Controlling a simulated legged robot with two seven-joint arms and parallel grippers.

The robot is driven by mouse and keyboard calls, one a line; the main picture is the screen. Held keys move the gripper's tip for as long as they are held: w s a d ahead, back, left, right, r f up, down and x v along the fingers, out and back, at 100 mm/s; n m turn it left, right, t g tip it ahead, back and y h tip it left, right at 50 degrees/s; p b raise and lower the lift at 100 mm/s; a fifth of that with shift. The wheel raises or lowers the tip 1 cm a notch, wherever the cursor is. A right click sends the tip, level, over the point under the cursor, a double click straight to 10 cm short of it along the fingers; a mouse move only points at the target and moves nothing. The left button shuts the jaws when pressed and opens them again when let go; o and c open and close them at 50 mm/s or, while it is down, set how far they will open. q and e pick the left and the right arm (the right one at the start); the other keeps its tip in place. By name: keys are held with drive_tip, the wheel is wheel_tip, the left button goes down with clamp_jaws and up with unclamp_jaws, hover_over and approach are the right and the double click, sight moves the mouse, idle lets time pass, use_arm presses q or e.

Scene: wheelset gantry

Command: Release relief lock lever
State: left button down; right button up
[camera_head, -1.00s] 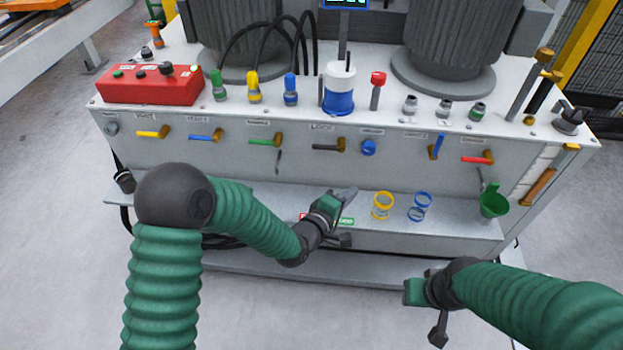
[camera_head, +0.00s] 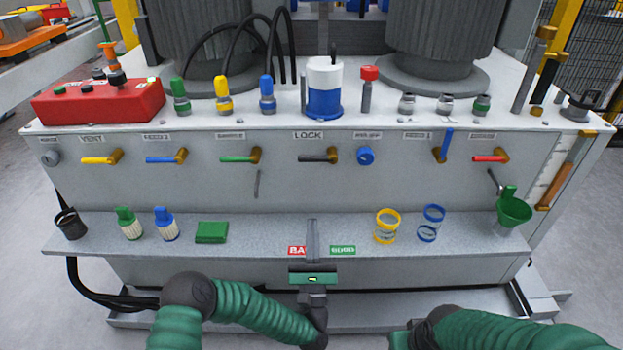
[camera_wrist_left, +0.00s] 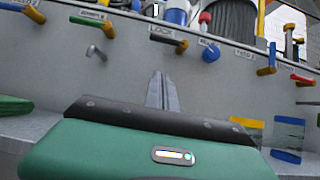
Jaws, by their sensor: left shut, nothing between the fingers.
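The lever under the LOCK label (camera_head: 318,157) has a black handle and a brass-coloured pivot at its right end. It lies level on the front panel and also shows in the left wrist view (camera_wrist_left: 165,38). My left gripper (camera_head: 312,232) is shut and empty, in front of the panel, below and apart from the lever. Its closed fingers also show in the left wrist view (camera_wrist_left: 160,85), pointing toward the panel. My right gripper (camera_head: 402,340) is only partly in view at the bottom edge, and its fingers are hidden.
Yellow (camera_head: 100,158), blue (camera_head: 166,158) and green (camera_head: 240,157) levers are left of the lock lever. A blue knob (camera_head: 366,155) is close on its right.

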use_arm(q)
drive_tip(key=shift+w+a+r, duration=0.1)
drive_tip(key=shift+w+r, duration=0.05)
drive_tip(key=shift+w, duration=0.2)
drive_tip(key=s+r+b+x, duration=0.1)
drive_tip(key=b+x, duration=0.4)
drive_tip(key=x, duration=0.7)
drive_tip(key=shift+s+r+b, duration=0.3)
drive_tip(key=shift+r+b, duration=0.1)
drive_tip(key=shift+r, duration=0.3)
drive_tip(key=shift+r+m+h+p, duration=0.2)
drive_tip(key=shift+m+h+p, duration=0.2)
drive_tip(key=shift+m, duration=0.3)
